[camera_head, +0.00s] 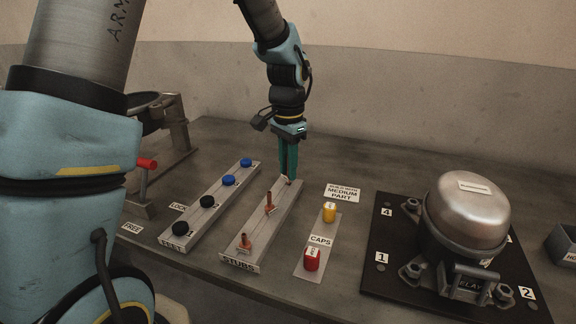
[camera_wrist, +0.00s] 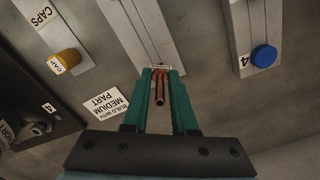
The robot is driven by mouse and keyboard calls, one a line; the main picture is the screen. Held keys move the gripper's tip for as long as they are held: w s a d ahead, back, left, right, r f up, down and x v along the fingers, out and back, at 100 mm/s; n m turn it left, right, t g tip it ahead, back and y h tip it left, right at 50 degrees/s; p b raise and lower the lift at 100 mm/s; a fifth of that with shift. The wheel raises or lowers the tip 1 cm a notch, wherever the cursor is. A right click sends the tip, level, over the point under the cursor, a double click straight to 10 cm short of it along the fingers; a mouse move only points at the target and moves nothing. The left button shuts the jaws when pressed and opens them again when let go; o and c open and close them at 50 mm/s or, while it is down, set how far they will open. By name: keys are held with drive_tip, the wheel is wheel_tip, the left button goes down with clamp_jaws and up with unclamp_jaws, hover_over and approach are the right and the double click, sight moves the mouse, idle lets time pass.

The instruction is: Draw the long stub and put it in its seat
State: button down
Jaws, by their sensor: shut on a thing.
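My gripper (camera_head: 288,178) is at the far end of the grey STUBS rail (camera_head: 232,261), its teal fingers pointing down. In the wrist view my gripper (camera_wrist: 160,85) is shut on a copper stub (camera_wrist: 160,90), whose open tube end shows between the fingers. A small label, too small to read surely, lies at its foot. I cannot tell whether the stub's foot is still in the rail. Two other copper stubs stand on the rail, one in the middle (camera_head: 269,204) and one at the near end (camera_head: 245,243). The silver compressor (camera_head: 468,212) stands at the right; no stub seat shows clearly.
The compressor is on a black pallet (camera_head: 385,245) with numbered corners. A CAPS rail (camera_head: 318,252) holds a yellow cap (camera_head: 329,212) and a red cap (camera_head: 312,259). A FEET rail (camera_head: 180,240) holds several blue and black feet. A red-handled clamp (camera_head: 146,163) stands left.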

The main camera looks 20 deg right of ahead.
drive_tip(key=shift+f+b, duration=0.35)
drive_tip(key=shift+f, duration=0.45)
drive_tip(key=c, duration=0.6)
unclamp_jaws()
drive_tip(key=shift+r, duration=0.1)
drive_tip(key=shift+c, duration=0.2)
wheel_tip(320, 180, up, 11)
drive_tip(key=shift+f+b, duration=0.1)
drive_tip(key=shift+b, duration=0.45)
drive_tip(key=s+a+f+n, duration=0.1)
drive_tip(key=a+n, duration=0.3)
drive_tip(key=a, duration=0.6)
drive_tip(key=s+a+f+n+t+p, duration=0.1)
drive_tip(key=a+f+n, duration=0.3)
drive_tip(key=a, duration=0.6)
drive_tip(key=s+a+f+n, duration=0.2)
drive_tip(key=a+n, duration=0.3)
drive_tip(key=a, duration=0.5)
drive_tip(key=shift+f+n+t, duration=0.3)
drive_tip(key=shift+f, duration=0.15)
